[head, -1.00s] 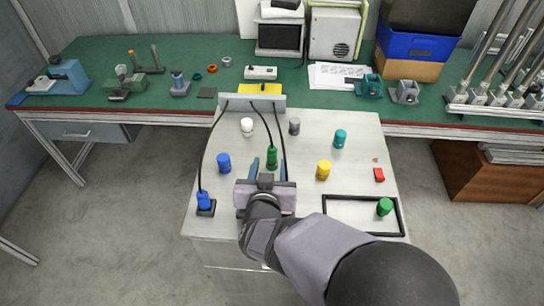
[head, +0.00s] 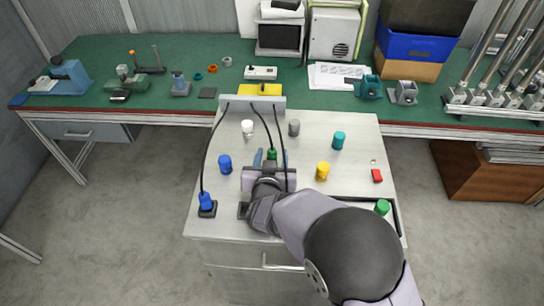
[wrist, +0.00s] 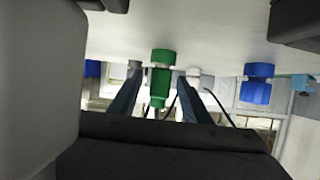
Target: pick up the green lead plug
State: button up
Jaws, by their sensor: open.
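The green lead plug (head: 272,154) stands upright on the pale bench top, with a black lead at its top. My gripper (head: 271,157) is open, with one blue finger on either side of the plug in the head view. My gripper's body hides the plug's lower part there. In the wrist view, which is upside down, the green plug (wrist: 160,80) shows between the two dark fingers (wrist: 158,97). I cannot tell whether either finger touches it.
A blue lead plug (head: 206,200) stands in a dark base at left. Loose blue (head: 225,164), white (head: 247,128), grey (head: 294,128), teal (head: 339,140) and yellow (head: 323,171) pieces stand around. Another green piece (head: 382,207) is in the black frame (head: 398,218). Leads hang from a grey bar (head: 252,103).

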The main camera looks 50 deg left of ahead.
grip_shut()
